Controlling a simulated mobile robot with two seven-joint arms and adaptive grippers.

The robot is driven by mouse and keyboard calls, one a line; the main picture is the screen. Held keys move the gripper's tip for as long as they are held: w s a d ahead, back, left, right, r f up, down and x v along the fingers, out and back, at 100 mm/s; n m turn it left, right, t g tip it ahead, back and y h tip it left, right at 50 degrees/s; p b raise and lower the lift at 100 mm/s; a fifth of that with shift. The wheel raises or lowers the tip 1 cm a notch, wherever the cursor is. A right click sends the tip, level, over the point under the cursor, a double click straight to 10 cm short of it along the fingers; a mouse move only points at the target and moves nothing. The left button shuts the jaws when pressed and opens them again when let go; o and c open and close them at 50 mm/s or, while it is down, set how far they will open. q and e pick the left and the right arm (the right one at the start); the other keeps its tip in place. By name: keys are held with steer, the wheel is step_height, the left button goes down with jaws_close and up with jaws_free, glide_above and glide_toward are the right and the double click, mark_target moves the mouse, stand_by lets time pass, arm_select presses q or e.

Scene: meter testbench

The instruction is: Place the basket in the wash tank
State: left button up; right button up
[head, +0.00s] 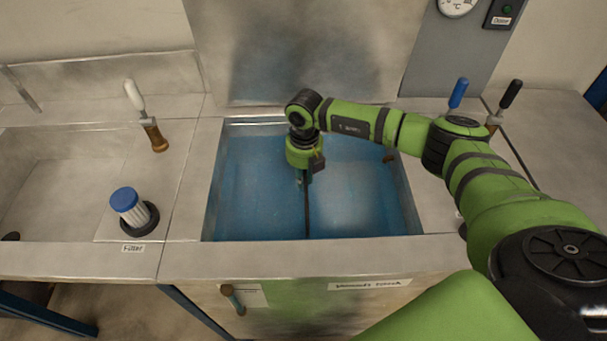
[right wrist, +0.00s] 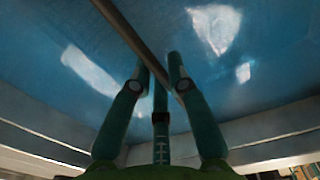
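The wash tank (head: 268,264) is the open basin in the middle of the head view, with blue inside. My right gripper (head: 303,180) points straight down into its middle. A thin dark rod (head: 306,215) runs from under this gripper toward the tank's front wall. In the right wrist view the rod (right wrist: 128,33) slants past the close-set fingertips (right wrist: 159,62); I cannot tell whether they grip it or it lies behind them. I cannot make out a basket's body; the rod may be its handle. My left gripper is not in view.
To the left are a second basin (head: 50,190) and a blue-capped filter (head: 128,205) on its ledge. A white-handled lever (head: 135,97) stands between the basins. Blue (head: 458,93) and black (head: 510,94) levers stand behind my right arm. A raised panel (head: 300,50) backs the tank.

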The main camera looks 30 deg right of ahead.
steer(key=shift+o, duration=0.8)
steer(key=shift+r, duration=0.1)
step_height(320, 180, up, 12)
steer(key=b, duration=0.3)
steer(key=shift+s+d, duration=0.1)
steer(key=shift+d, duration=0.05)
